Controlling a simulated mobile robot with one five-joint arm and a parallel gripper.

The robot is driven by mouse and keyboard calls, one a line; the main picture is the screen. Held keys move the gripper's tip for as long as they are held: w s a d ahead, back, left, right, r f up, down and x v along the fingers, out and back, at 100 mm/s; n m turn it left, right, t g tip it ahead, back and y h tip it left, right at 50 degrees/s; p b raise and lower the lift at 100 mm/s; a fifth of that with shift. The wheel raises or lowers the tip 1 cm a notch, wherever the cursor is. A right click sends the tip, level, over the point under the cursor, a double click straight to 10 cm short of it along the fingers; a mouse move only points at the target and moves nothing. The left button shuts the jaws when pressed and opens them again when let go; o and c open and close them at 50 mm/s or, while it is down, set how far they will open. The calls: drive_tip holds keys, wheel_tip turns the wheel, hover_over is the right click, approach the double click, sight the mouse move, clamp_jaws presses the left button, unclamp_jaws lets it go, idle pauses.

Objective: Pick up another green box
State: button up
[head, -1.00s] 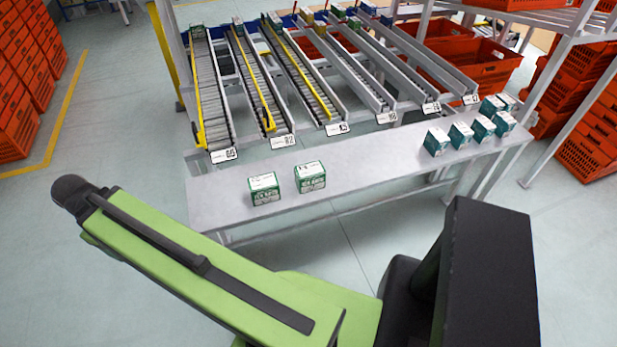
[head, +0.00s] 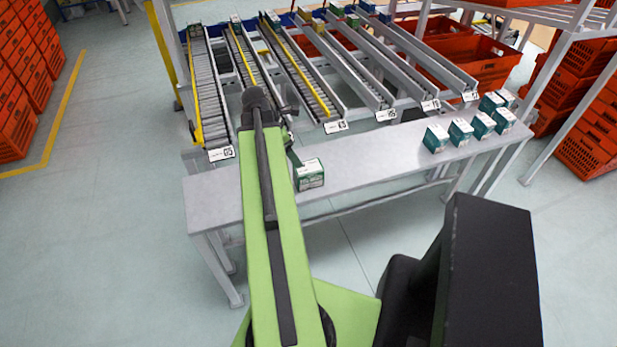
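One green-and-white box (head: 309,175) stands on the left half of the grey bench, just right of my arm. The spot to its left, where another green box stood, is now covered by my arm. Several more teal-green boxes (head: 460,132) stand in a cluster at the right end of the bench. My arm reaches forward over the bench, and dark parts of its far end show beside the link, close to the near box. My gripper's fingers are mostly hidden behind the arm, and its hold cannot be made out.
The grey bench (head: 380,165) is bare between the near box and the right cluster. Sloping roller lanes (head: 212,100) with labels come down behind it. Orange totes (head: 465,62) are behind the lanes, with stacks at far left and right. A metal rack post stands at right.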

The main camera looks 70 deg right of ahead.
sight(304, 167)
drive_tip(key=b+x, duration=0.8)
drive_tip(key=x, duration=0.2)
drive_tip(key=shift+w+f, duration=0.1)
drive_tip(key=shift+f, duration=0.1)
drive_tip(key=shift+s+d+f+b, duration=0.1)
drive_tip(key=shift+s+f+b, duration=0.15)
drive_tip(key=shift+b, duration=0.25)
drive_tip(key=b+x, duration=0.4)
drive_tip(key=x, duration=0.1)
drive_tip(key=shift+s+d, duration=0.1)
drive_tip(key=shift+s, duration=0.15)
drive_tip(key=shift+r, duration=0.15)
drive_tip(key=c, duration=1.6)
wheel_tip(304, 167, up, 10)
drive_tip(key=p, duration=1)
drive_tip(key=shift+r, duration=0.15)
